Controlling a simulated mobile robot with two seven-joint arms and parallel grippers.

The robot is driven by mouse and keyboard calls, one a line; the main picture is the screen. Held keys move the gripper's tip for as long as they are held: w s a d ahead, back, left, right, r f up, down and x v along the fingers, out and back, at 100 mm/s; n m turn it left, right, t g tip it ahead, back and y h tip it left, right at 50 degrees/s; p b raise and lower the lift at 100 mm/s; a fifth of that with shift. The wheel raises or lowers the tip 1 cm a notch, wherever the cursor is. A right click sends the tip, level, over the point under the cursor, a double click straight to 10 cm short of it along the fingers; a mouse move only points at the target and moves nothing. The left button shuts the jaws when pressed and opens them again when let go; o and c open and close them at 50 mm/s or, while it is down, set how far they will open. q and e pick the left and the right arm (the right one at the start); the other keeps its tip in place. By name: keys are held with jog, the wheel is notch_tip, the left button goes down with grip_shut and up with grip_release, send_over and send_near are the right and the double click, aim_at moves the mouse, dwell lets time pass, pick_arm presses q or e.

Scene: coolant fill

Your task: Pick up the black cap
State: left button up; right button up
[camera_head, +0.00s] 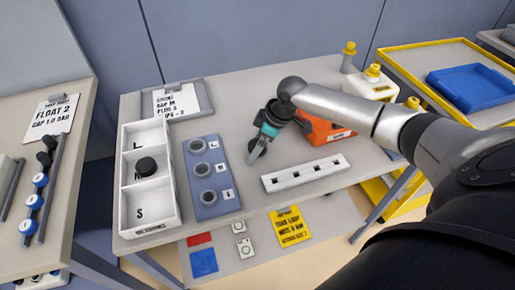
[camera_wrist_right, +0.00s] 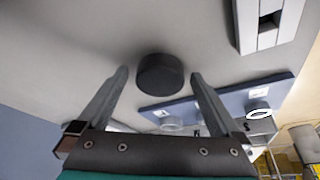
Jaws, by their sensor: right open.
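A black round cap (camera_wrist_right: 160,74) lies on the grey table, in line with the gap between the fingertips of my right gripper (camera_wrist_right: 159,76) in the right wrist view. The fingers are spread to either side of it, with a visible gap on each side. In the head view my right gripper (camera_head: 254,155) points down at the table, and the cap (camera_head: 259,147) is partly hidden behind it. Whether the fingertips are level with the cap or above it, I cannot tell. A second black cap (camera_head: 146,166) sits in the middle compartment of the white tray (camera_head: 124,212).
A blue plate (camera_head: 211,208) with three grey rings stands left of the gripper. A white slotted bar (camera_head: 304,173) lies to its right, and an orange box (camera_head: 325,129) is behind my wrist. A clipboard (camera_head: 207,97) lies at the back left.

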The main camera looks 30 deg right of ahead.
jog(key=shift+c, duration=0.2)
jog(key=c, duration=1.4)
